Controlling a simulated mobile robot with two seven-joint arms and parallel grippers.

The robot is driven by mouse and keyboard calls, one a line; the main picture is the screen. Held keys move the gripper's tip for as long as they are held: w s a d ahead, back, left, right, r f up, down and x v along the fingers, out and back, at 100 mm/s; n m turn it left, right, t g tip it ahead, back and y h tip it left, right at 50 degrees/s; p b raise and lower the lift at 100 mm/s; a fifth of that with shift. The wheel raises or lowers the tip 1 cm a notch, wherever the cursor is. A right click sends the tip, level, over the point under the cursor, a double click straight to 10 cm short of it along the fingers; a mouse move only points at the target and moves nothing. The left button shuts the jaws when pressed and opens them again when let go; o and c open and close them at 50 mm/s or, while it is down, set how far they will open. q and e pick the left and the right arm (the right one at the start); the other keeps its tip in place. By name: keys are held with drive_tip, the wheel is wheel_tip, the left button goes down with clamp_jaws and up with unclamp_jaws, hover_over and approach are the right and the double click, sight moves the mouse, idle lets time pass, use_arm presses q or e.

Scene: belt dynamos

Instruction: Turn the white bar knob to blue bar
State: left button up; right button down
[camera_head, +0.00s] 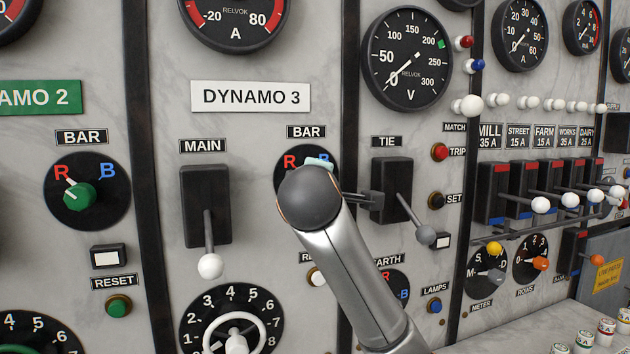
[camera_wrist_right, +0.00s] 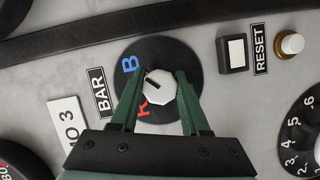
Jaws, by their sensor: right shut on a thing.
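The white bar knob (camera_wrist_right: 160,95) is an octagonal knob with a black pointer mark, on a black dial (camera_wrist_right: 180,52) in the right wrist view. The mark points between the red R (camera_wrist_right: 142,111) and the blue B (camera_wrist_right: 130,64), closer to the B. My right gripper (camera_wrist_right: 160,78) has its green fingers on either side of the knob and is shut on it. In the head view, my right arm hides the knob and most of the DYNAMO 3 bar dial (camera_head: 281,162); its red R shows. My left gripper is not in view.
The MAIN lever (camera_head: 210,264) is left of my right arm, and the TIE lever (camera_head: 426,235) is close on its right. A green bar knob (camera_head: 79,196) sits further left. In the wrist view, a RESET button (camera_wrist_right: 291,43) lies beyond the dial.

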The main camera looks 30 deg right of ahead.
drive_tip(key=shift+c, duration=1.9)
unclamp_jaws()
drive_tip(key=v, duration=1.2)
drive_tip(key=shift+s+a, duration=0.2)
